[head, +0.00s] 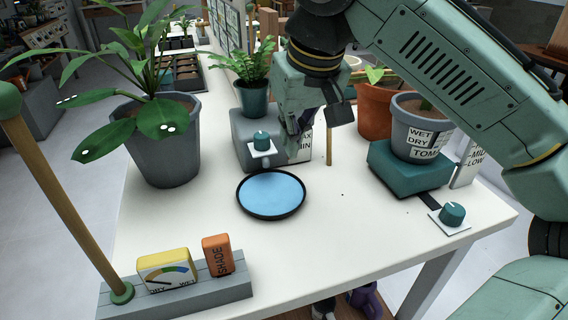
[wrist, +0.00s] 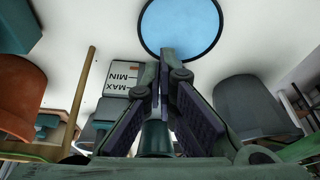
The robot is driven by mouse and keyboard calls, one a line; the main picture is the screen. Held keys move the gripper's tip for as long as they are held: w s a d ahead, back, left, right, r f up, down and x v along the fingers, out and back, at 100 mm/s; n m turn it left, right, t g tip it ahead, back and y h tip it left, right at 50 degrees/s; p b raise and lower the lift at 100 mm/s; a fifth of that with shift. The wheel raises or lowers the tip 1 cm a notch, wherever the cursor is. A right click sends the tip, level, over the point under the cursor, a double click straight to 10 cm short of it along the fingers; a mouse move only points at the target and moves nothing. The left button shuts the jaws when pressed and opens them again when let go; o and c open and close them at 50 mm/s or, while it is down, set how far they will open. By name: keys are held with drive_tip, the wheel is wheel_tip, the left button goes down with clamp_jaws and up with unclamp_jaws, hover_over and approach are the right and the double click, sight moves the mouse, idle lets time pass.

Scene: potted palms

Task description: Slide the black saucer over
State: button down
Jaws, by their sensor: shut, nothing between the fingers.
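The black saucer (head: 271,217) lies flat on the white table, a thin dark rim around a pale blue round face. It also shows at the top of the wrist view (wrist: 210,49), partly cut off by the frame. My gripper (head: 294,135) points down behind and slightly right of the saucer, in front of the grey block.
Behind the saucer are a grey block (head: 243,150) with a teal knob (head: 262,141) and a wooden stick (head: 329,144). A large potted plant (head: 163,155) stands left. A grey pot on a teal stand (head: 396,172) is right. A grey rack (head: 190,297) lies front left. Table right of the saucer is clear.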

approach(290, 198)
drive_tip(key=w+f, duration=0.1)
drive_tip(key=f, duration=0.1)
drive_tip(key=w+a+f, duration=0.1)
drive_tip(key=w, duration=0.1)
drive_tip(key=w+a+f, duration=0.1)
drive_tip(key=w+f, duration=0.1)
drive_tip(key=shift+a+f+b, duration=0.15)
drive_tip(key=shift+f+b, duration=0.15)
drive_tip(key=shift+b, duration=0.05)
drive_tip(key=s, duration=0.1)
drive_tip(key=s+d, duration=0.1)
drive_tip(key=shift+s+d+r, duration=0.1)
drive_tip(key=shift+s+d, duration=0.05)
drive_tip(key=shift+s, duration=0.15)
drive_tip(key=shift+s+d, duration=0.1)
drive_tip(key=shift+s, duration=0.3)
drive_tip(key=shift+p, duration=0.35)
